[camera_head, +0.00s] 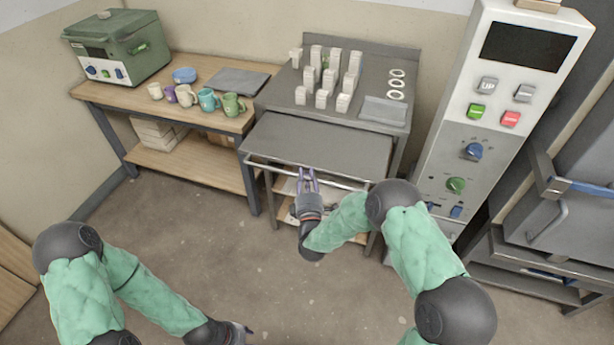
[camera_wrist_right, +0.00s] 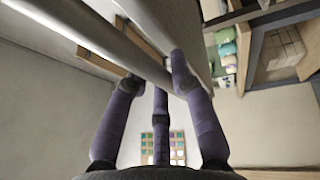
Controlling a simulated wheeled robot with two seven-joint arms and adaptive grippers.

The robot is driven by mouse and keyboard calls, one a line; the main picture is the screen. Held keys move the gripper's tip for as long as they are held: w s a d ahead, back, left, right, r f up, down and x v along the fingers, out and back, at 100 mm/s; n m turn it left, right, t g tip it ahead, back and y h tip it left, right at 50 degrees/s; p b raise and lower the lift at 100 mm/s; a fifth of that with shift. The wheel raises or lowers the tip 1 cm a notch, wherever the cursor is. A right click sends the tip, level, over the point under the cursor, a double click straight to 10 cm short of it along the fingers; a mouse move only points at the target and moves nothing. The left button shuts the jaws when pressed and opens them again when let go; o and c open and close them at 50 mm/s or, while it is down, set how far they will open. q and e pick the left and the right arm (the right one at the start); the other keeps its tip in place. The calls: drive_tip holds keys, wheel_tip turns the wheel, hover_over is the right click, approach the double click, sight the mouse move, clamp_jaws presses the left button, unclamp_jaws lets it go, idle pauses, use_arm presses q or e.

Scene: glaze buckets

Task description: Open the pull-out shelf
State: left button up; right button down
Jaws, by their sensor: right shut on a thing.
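The pull-out shelf (camera_head: 318,143) is a flat grey panel below the grey table top, and it sticks out toward me in the head view. A pale handle bar (camera_head: 270,166) runs along its front edge. My right gripper (camera_head: 308,176) is at the middle of this bar, its purple fingers shut on it. In the right wrist view the fingers (camera_wrist_right: 160,85) close around the long pale bar (camera_wrist_right: 80,30). My left gripper (camera_head: 243,332) is low in the head view, away from the shelf, above the floor; its fingers are too small to judge.
The grey table (camera_head: 285,88) above the shelf carries several white blocks. A wooden table (camera_head: 215,120) at left holds mugs, a blue bowl and a green machine (camera_head: 118,48). A white control panel (camera_head: 480,120) stands close at right. The floor in front is clear.

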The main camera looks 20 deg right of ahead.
drive_tip(key=c, duration=1)
unclamp_jaws()
drive_tip(key=shift+f, duration=0.1)
drive_tip(key=shift+c, duration=0.2)
drive_tip(key=v, duration=1.2)
drive_tip(key=s+a+f+m+g+y, duration=0.25)
drive_tip(key=f+m+g, duration=0.25)
drive_tip(key=f, duration=0.4)
drive_tip(key=s+a+f+m+g+y, duration=0.1)
drive_tip(key=s+f+m+g+y, duration=0.3)
drive_tip(key=f, duration=0.6)
drive_tip(key=s+a+f+m+g, duration=0.1)
drive_tip(key=s+f+m+g, duration=0.1)
drive_tip(key=s, duration=0.3)
drive_tip(key=s+f+m+g+y, duration=0.1)
drive_tip(key=s+m+g, duration=0.3)
drive_tip(key=s, duration=0.2)
drive_tip(key=s+a+f+m+g, duration=0.1)
drive_tip(key=s+f+m+g, duration=0.1)
drive_tip(key=s+m+g, duration=0.2)
drive_tip(key=shift+s+a+f, duration=0.3)
drive_tip(key=shift+s+a, duration=0.05)
drive_tip(key=shift+s, duration=0.8)
